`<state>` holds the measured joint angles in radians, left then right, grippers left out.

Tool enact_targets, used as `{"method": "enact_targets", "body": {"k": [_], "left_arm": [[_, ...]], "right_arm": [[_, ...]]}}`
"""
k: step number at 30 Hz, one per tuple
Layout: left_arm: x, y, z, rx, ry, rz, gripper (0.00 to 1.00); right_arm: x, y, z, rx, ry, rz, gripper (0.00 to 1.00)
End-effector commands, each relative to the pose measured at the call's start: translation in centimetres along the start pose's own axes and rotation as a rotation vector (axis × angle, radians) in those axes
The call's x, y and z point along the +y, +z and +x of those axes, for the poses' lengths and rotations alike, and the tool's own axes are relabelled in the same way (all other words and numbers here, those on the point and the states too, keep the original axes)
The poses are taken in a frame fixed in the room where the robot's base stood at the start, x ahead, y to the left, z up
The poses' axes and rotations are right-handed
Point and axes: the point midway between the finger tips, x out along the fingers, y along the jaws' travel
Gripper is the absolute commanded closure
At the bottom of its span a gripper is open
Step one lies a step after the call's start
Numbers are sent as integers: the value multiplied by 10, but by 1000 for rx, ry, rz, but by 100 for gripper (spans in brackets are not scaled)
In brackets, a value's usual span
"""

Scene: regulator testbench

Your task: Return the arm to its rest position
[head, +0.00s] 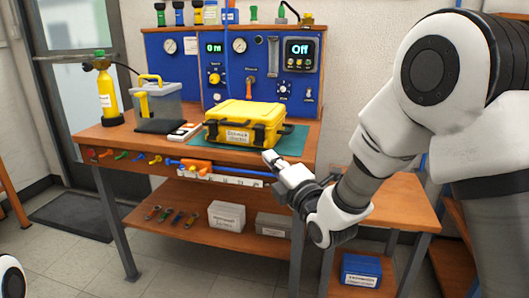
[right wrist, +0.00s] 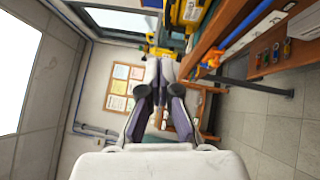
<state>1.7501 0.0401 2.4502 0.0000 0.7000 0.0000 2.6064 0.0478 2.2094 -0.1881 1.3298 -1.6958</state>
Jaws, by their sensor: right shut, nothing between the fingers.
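My right arm comes in from the right in the head view. Its gripper (head: 274,162) is in front of the workbench's front edge, near the right end, below the yellow case (head: 243,125). In the right wrist view the gripper's fingers (right wrist: 159,75) are together with nothing between them. The gripper is apart from the case and holds nothing. At the lower left corner of the head view a small white and black piece of my left arm shows; the left gripper is not seen.
The wooden workbench (head: 145,142) carries a blue panel (head: 180,73) with gauges, a yellow cylinder (head: 108,97) and a clear container (head: 160,105). Its lower shelf holds boxes and tools. A lower side table (head: 395,205) stands at right, with a blue box (head: 361,269) beneath.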

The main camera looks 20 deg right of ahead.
Motion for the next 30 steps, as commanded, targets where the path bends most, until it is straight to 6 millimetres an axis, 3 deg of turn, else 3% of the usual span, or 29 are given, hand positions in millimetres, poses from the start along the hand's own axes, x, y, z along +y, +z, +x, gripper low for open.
{"method": "enact_targets", "body": {"k": [13,17,20,23,24,26,30], "left_arm": [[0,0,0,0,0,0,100],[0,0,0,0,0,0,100],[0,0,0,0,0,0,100],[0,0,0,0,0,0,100],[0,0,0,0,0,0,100],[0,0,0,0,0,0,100],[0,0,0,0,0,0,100]], "right_arm": [[0,0,-2,0,-1,0,100],[-24,-4,-3,5,-43,6,100],[-82,-13,-12,20,-145,22,100],[-163,-28,-39,37,-304,46,100],[-196,-34,-55,41,-380,57,100],[-242,-43,-84,41,-502,100,100],[-336,-63,-169,-19,-813,297,100]]}}
